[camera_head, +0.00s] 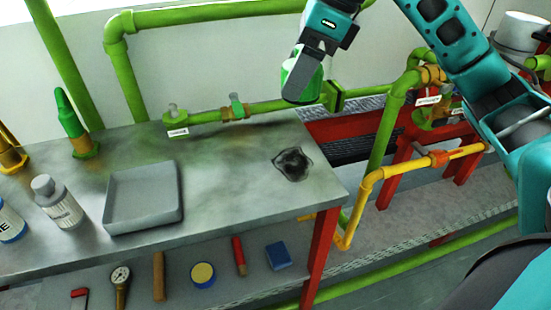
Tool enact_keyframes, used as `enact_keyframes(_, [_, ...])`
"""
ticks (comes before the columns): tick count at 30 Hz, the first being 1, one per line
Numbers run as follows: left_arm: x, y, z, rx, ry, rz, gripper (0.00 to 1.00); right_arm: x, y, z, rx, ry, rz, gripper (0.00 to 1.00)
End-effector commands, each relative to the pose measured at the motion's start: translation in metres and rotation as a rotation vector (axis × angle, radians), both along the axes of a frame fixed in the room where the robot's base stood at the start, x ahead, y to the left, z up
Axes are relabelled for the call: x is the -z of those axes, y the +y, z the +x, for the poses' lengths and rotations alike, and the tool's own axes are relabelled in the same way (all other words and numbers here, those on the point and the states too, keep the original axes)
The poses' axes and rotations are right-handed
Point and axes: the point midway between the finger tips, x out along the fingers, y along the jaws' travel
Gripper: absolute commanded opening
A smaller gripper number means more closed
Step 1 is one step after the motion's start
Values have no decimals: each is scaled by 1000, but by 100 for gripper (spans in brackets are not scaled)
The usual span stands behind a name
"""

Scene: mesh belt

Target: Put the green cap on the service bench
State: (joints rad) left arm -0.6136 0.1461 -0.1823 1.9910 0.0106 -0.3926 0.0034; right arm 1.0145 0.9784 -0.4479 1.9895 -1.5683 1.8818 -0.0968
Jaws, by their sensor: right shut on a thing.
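The green cap (302,77) is held in my right gripper (303,62), in the air above the far right part of the service bench. The gripper is shut on it, and the fingers hide part of it. The service bench (225,155) has a grey metal top with stains, and a dark ragged patch (293,164) lies near its right end. The cap is apart from the bench top. My left gripper is not in view.
A grey tray (143,226) and a white bottle (58,203) stand on the bench's left part. Green pipes (255,108) run behind it; yellow pipes (372,185) stand at right. Tools, including a gauge (120,277), lie on the lower shelf. The bench's right half is mostly clear.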

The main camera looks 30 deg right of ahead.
Motion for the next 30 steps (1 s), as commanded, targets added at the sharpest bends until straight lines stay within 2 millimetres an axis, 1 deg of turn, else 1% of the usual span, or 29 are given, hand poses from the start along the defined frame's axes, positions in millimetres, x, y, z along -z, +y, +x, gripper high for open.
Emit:
enact_keyframes(1, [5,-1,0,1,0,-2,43,19,0,-1,-1,7,-2,35])
enact_keyframes(3, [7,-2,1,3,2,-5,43,38,0,-1,0,8,-2,35])
enact_keyframes(9, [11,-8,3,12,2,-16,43,92,0,-1,0,7,-1,35])
enact_keyframes(12, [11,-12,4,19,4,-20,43,115,0,-1,-1,6,-1,35])
enact_keyframes(15, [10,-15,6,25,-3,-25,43,130,0,-1,-2,2,-1,35])
enact_keyframes(22, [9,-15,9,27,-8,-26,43,146,0,0,0,1,0,35])
enact_keyframes(27, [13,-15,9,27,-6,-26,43,170,0,-1,-1,3,0,34])
enact_keyframes(30, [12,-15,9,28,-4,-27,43,178,0,0,0,1,-1,34])
